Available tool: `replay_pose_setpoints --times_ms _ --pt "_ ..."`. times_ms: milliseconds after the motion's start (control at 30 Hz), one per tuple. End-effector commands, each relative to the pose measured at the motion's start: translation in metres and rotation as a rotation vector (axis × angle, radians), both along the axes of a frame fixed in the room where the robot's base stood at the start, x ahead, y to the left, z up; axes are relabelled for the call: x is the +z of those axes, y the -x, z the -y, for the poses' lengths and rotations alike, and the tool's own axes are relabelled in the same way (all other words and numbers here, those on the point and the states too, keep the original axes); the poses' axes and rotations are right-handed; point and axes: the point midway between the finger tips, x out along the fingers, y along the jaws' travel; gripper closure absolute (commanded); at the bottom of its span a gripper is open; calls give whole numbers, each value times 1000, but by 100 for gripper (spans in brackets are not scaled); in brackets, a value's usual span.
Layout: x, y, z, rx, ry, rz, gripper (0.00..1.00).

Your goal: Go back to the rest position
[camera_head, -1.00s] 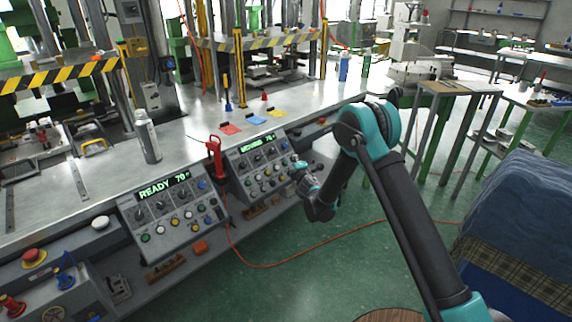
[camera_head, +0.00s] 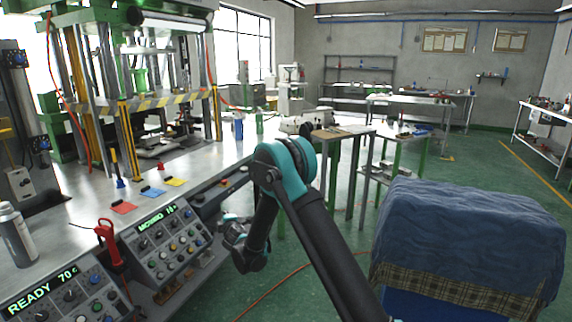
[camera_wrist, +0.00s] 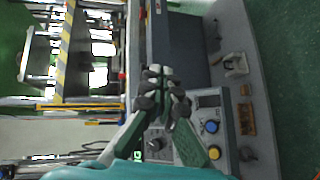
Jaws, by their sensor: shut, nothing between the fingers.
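My gripper (camera_head: 236,230) is beside the right control panel in the head view, partly hidden behind my forearm. In the wrist view my gripper (camera_wrist: 162,88) has its fingertips together, with nothing visible between them. The right control panel (camera_head: 165,245), with a lit green display, knobs and buttons, is just left of it. The left control panel (camera_head: 70,295) reads "READY 70". My arm is bent, with its teal elbow high in the middle of the head view.
The metal bench (camera_head: 75,215) holds a spray can (camera_head: 16,235), a red-handled tool (camera_head: 108,243) and coloured cards. A blue-covered crate (camera_head: 465,240) stands at right. A small table (camera_head: 340,134) stands behind my elbow. Green floor is open at the right back.

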Motion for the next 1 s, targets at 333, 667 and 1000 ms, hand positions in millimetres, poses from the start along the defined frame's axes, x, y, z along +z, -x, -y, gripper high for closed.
replay_pose_setpoints --times_ms 333,667,1000 --pt "56 14 190 -359 -231 -276 100" --pt "71 98 337 -681 -468 -516 100" --pt "57 233 438 -992 -726 -753 100"
